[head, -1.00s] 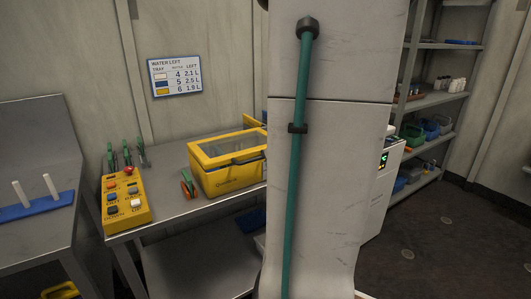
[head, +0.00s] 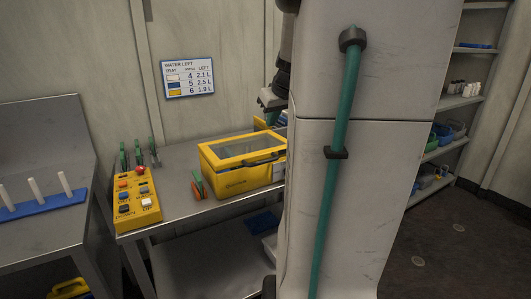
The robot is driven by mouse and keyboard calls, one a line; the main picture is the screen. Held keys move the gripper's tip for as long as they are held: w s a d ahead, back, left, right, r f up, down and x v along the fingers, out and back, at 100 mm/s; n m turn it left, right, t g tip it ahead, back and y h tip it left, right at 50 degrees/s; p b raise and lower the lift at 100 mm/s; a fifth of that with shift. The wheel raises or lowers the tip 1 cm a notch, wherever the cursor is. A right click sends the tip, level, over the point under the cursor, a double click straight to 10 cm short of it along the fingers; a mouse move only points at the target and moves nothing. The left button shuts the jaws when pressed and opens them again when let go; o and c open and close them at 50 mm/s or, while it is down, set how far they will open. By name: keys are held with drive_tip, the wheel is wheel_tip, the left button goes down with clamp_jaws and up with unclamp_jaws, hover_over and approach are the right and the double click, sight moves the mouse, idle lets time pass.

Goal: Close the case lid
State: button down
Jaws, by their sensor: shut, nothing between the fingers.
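The yellow case (head: 240,183) stands on the metal bench in the head view. Its windowed lid (head: 242,150) lies flat across the top and looks down; I cannot tell whether it is latched. A dark handle shows at its front edge. My gripper (head: 268,108) is shut and empty, above and behind the case's right end, apart from the lid. My own column hides the area just right of the case. Another yellow piece (head: 262,121) shows behind the case, partly hidden.
A yellow button box (head: 137,200) stands at the bench's left, with green-handled tools (head: 139,154) behind it. An orange-and-green tool (head: 198,185) lies against the case's left side. A blue rack with white pegs (head: 45,204) is far left. Shelves (head: 462,102) stand at right.

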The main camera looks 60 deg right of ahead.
approach(265, 152)
drive_tip(key=shift+w+a+f, duration=0.95)
drive_tip(key=shift+a+f, duration=0.1)
drive_tip(key=shift+a, duration=0.15)
drive_tip(key=shift+s+a+f, duration=0.15)
drive_tip(key=shift+s+f, duration=0.1)
drive_tip(key=shift+f, duration=0.55)
drive_tip(key=shift+s+a+f, duration=0.1)
drive_tip(key=shift+s+f, duration=0.15)
drive_tip(key=shift+f, duration=0.6)
